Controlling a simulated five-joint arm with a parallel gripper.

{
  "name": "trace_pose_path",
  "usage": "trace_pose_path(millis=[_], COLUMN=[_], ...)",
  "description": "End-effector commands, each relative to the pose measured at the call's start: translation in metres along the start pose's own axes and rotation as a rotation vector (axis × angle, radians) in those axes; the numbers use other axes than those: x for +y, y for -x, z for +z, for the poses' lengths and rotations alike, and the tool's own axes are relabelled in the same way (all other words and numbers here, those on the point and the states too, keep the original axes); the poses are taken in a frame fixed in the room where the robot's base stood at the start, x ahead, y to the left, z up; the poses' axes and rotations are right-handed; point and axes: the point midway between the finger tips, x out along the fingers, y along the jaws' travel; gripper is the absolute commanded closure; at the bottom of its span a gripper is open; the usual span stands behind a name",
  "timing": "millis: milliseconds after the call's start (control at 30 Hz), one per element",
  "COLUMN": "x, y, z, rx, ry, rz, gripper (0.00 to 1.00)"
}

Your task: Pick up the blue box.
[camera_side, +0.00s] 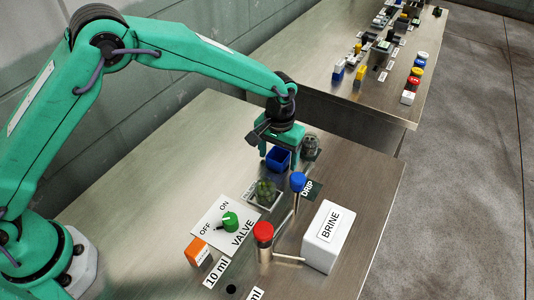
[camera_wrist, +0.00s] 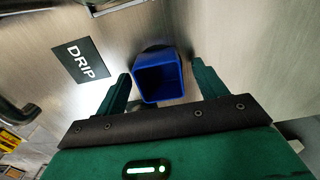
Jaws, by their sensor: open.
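The blue box (camera_side: 277,160) is a small open-topped container standing upright on the metal table, near the back. In the wrist view the blue box (camera_wrist: 158,78) shows from above, with its open top and inside visible; it looks empty. My gripper (camera_side: 279,154) is over the box from above, fingers pointing down. In the wrist view my gripper (camera_wrist: 161,73) is open, with one finger on each side of the box. A gap shows on both sides there. The side view does not show clearly how low the fingertips are relative to the rim.
A dark jar-like object (camera_side: 310,147) stands close right of the box. The table right of the DRIP label is clear.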

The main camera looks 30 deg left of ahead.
Motion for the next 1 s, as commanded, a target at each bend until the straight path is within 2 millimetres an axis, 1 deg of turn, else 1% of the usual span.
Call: trace_pose_path(millis=[233,367,400,467,500,833,1000], x=[0.000,0.000,0.000,0.000,0.000,0.000,0.000], y=[0.000,0.000,0.000,0.000,0.000,0.003,0.015], z=[0.000,0.000,0.000,0.000,0.000,0.000,-0.001], rx=[0.000,0.000,0.000,0.000,0.000,0.001,0.002], ry=[0.000,0.000,0.000,0.000,0.000,0.000,0.000], rz=[0.000,0.000,0.000,0.000,0.000,0.000,0.001], gripper=[0.29,0.55,0.62,0.74,0.77,0.77,0.77])
